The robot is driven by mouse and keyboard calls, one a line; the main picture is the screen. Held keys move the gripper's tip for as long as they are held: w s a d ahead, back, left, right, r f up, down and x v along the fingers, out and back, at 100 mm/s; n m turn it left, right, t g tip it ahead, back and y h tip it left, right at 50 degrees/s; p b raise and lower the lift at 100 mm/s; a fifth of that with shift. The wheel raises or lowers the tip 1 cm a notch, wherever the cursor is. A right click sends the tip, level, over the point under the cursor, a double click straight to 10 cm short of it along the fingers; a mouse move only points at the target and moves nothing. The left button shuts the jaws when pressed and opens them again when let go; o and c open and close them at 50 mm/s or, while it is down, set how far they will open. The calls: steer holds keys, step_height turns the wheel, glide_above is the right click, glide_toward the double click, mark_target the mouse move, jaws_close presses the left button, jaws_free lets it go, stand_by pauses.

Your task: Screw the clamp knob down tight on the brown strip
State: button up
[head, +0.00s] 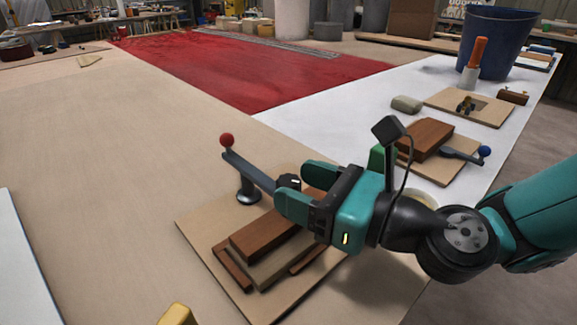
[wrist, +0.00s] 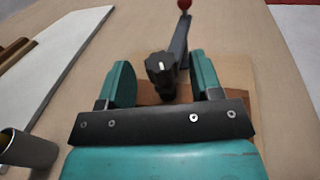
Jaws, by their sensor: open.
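The clamp knob (head: 289,181) is black with a ribbed rim and a pale mark. It sits on a dark grey clamp arm (head: 250,170) with a red ball (head: 227,140) at its end. The brown strip (head: 262,238) lies under it on a paler strip (head: 275,262). My gripper (head: 291,186) is open, its teal fingers on either side of the knob. In the wrist view the knob (wrist: 160,67) stands between the fingers (wrist: 160,70), with gaps on both sides. The contact between knob and strip is hidden.
A plywood board (head: 200,235) bears the clamp. A second board (head: 440,170) at right holds a brown block and a clamp with a blue ball (head: 485,151). A blue bin (head: 495,42) stands behind. A grey metal cup (wrist: 28,150) shows in the wrist view.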

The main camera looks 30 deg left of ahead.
steer(key=shift+a, duration=1.25)
steer(key=c, duration=0.9)
steer(key=shift+c, duration=0.2)
steer(key=shift+r+m+t+p, duration=0.1)
steer(key=shift+m+t+p, duration=0.2)
steer(key=shift+t+p, duration=0.25)
